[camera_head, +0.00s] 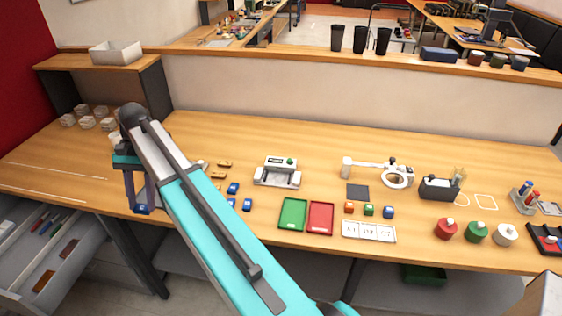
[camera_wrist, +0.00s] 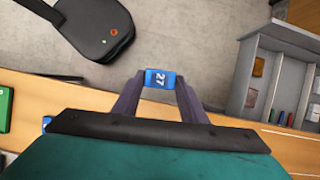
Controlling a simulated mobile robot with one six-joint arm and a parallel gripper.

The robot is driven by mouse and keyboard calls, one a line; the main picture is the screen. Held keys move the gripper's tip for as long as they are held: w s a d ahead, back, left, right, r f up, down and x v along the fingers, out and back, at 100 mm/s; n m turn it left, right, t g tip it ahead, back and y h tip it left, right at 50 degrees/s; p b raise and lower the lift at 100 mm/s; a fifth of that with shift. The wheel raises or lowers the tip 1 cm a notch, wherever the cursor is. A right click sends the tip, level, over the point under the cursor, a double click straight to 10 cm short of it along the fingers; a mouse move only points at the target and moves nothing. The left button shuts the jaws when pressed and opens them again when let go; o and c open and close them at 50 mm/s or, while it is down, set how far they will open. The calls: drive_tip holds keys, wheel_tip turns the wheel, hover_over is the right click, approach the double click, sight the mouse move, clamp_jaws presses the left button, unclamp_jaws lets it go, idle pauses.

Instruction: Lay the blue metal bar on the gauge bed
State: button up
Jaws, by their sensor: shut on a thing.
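My gripper (camera_head: 141,206) hangs at the table's front left edge, shut on a small blue metal bar (camera_head: 142,209). In the wrist view the bar (camera_wrist: 161,79) sits between the fingertips with the number 27 on its face. The gauge (camera_head: 277,171), a pale device with a small green display, stands mid-table, to the right of my gripper and apart from it. Its bed is too small to make out clearly. More blue bars (camera_head: 233,188) lie on the table left of the gauge.
Brass-coloured pieces (camera_head: 219,175) lie near the loose blue bars. A green tray (camera_head: 293,213) and a red tray (camera_head: 320,217) lie in front of the gauge. An open drawer unit (camera_head: 40,235) stands at the left. The table behind the gauge is clear.

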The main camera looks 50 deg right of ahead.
drive_tip(key=s+d+f+m+t, duration=0.1)
drive_tip(key=s+d+m, duration=0.3)
drive_tip(key=d, duration=1.1)
drive_tip(key=s+d+f+m+t+h+b, duration=0.1)
drive_tip(key=s+d+m, duration=0.4)
drive_tip(key=d, duration=1.1)
drive_tip(key=s+d+f+m+t, duration=0.3)
drive_tip(key=d+m, duration=0.7)
drive_tip(key=d, duration=0.5)
drive_tip(key=shift+s+d+f+t, duration=0.2)
drive_tip(key=shift+s+t, duration=0.5)
drive_tip(key=shift+t, duration=0.3)
drive_tip(key=shift+f+b, duration=0.15)
drive_tip(key=shift+b, duration=0.25)
wheel_tip(320, 180, down, 4)
drive_tip(key=b, duration=0.3)
drive_tip(key=shift+r, duration=0.25)
drive_tip(key=shift+f, duration=0.6)
drive_tip(key=shift+w+p, duration=0.15)
drive_tip(key=shift+p, duration=0.2)
